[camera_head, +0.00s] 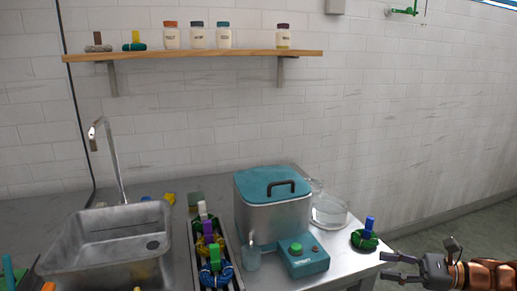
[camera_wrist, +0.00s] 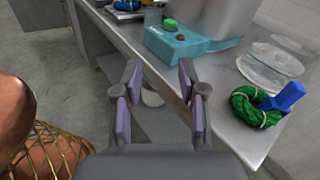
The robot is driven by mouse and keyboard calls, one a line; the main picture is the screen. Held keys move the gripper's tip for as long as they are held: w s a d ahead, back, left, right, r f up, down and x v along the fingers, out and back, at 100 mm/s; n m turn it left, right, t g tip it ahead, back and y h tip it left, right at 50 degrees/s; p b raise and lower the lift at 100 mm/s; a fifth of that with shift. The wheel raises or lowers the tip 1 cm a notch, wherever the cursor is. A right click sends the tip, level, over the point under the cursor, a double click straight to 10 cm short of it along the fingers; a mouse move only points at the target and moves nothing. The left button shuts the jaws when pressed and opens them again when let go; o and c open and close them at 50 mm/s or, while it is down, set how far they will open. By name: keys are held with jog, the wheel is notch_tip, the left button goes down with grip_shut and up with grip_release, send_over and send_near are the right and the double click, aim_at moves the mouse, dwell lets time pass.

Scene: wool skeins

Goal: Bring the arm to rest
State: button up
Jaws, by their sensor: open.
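My gripper (camera_head: 391,267) is at the lower right in the head view, just beyond the right end of the metal table (camera_head: 345,262). In the wrist view my gripper (camera_wrist: 158,75) has its two fingers apart with nothing between them. A green wool skein with a blue tag (camera_head: 364,236) lies near the table's right corner, apart from the gripper. The same skein (camera_wrist: 256,110) shows in the wrist view to the right of the fingers.
A steel pot with a teal lid (camera_head: 271,205), a teal control box (camera_head: 303,257) and a glass dish (camera_head: 330,211) stand on the table. A rack of skeins (camera_head: 231,252) lies beside a sink (camera_head: 120,232). A shelf (camera_head: 200,54) holds jars. Floor at right is clear.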

jog(key=s+a+n+g+h, duration=0.2)
jog(key=s+a+n+g, duration=0.3)
jog(key=a, duration=0.5)
jog(key=s+a+n+g+h, duration=0.3)
jog(key=s+a+n+g, duration=0.15)
jog(key=a, duration=0.55)
jog(key=s+d+f+n+h, duration=0.1)
jog(key=s+f+n+h, duration=0.1)
jog(key=s+n+h, duration=0.55)
jog(key=s+d+f+n+h, duration=0.1)
jog(key=s+f+n+h, duration=0.25)
jog(key=s, duration=0.65)
jog(key=s+p+v, duration=0.2)
jog(key=p+v, duration=1.3)
jog(key=v, duration=0.1)
jog(key=shift+s+d+r+t, duration=0.2)
jog(key=shift+d+r+t, duration=0.15)
jog(key=shift+d+r, duration=0.15)
jog(key=shift+o, duration=0.5)
jog(key=shift+r, duration=0.1)
jog(key=shift+c, duration=0.4)
